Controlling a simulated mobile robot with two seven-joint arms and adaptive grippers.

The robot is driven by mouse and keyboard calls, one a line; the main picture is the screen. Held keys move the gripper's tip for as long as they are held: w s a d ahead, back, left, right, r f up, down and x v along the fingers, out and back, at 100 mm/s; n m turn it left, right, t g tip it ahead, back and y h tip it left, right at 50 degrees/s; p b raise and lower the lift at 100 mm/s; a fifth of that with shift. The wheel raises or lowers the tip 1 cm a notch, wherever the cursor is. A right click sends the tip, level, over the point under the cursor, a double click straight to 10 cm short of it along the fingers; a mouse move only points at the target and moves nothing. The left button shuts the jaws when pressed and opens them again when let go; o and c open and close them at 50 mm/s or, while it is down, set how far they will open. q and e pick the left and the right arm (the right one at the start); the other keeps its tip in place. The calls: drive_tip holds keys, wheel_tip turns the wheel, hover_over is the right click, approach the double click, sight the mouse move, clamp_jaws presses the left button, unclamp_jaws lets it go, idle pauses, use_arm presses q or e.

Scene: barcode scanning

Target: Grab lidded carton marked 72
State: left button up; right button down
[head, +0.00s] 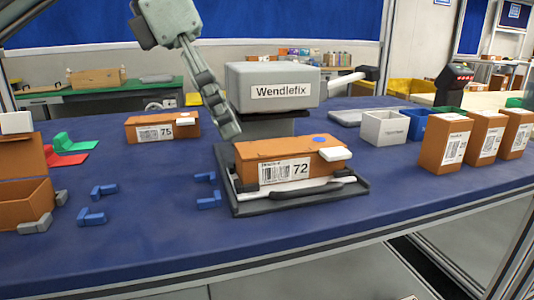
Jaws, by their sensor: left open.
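The lidded carton marked 72 (249,155) is orange-brown, with a white barcode label on its front, a blue dot on top and a white piece at its right top edge. It sits on a dark tray (345,203) in front of the grey Wendlefix machine (240,85). My left gripper (226,127) reaches down from the top, its visible finger just behind and left of the carton, apart from it as far as I can tell. It is open and holds nothing visible; its other finger is not clearly seen. My right gripper is out of view.
A carton marked 75 (133,132) lies at the back left. Open orange boxes (20,202) and blue brackets (92,217) are at the left. Grey and blue bins (384,128) and upright cartons (445,150) stand at the right. The blue tabletop's front is clear.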

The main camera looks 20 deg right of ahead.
sight(245, 150)
use_arm(q)
drive_tip(key=x, duration=0.2)
drive_tip(key=shift+d+f, duration=0.2)
drive_tip(key=shift+f, duration=0.1)
drive_tip(key=x, duration=0.5)
drive_tip(key=shift+w+d, duration=0.25)
drive_tip(key=shift+w, duration=0.1)
drive_tip(key=shift+c, duration=0.2)
drive_tip(key=shift+r, duration=0.1)
drive_tip(key=c, duration=1.2)
